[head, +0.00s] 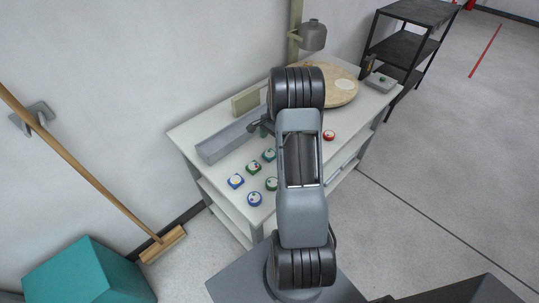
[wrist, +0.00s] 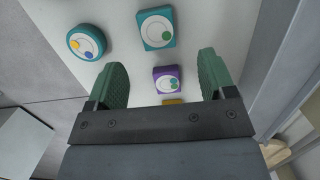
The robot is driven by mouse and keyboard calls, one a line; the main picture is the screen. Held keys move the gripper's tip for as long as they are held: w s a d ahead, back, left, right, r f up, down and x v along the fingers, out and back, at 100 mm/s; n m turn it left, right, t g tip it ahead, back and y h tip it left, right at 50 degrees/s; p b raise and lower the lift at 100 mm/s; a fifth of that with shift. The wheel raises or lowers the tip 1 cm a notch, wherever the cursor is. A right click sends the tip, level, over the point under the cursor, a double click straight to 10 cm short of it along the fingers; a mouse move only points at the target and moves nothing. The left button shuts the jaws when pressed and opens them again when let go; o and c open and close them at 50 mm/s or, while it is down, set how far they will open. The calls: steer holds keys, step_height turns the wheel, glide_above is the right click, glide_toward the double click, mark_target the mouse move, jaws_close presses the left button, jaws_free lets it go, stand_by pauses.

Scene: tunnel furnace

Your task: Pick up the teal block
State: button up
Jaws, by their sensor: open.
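In the wrist view a square teal block (wrist: 155,28) with a white dial and a green dot lies on the pale table top, ahead of the fingertips. A round teal piece (wrist: 86,42) lies to its left. My gripper (wrist: 161,60) is open, with green fingers spread wide and nothing held. A square purple block (wrist: 167,80) shows between the fingers, and a yellow piece (wrist: 173,102) is mostly hidden by the gripper body. In the head view my arm covers much of the table. A teal-green block (head: 269,155) shows left of the arm; I cannot tell whether it is the same one.
Several small pieces stand close together, including a blue square (head: 236,181) and a blue round one (head: 254,199). A red round piece (head: 329,135) is right of my arm. A grey trough (head: 225,142) and a round board (head: 338,88) border the table (head: 205,120). A large teal box (head: 85,275) is on the floor.

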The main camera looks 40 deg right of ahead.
mark_target(270, 154)
steer(key=shift+s+a+f+p, duration=0.1)
steer(key=shift+a+f+p, duration=0.2)
steer(key=shift+f, duration=0.9)
steer(key=shift+s+a+f+p, duration=0.1)
steer(key=shift+f+p, duration=0.25)
steer(key=shift+f, duration=0.8)
steer(key=shift+s+a+f+p, duration=0.1)
steer(key=shift+a+f+p, duration=0.2)
steer(key=shift+f, duration=0.9)
steer(key=shift+d, duration=0.1)
steer(key=c, duration=1)
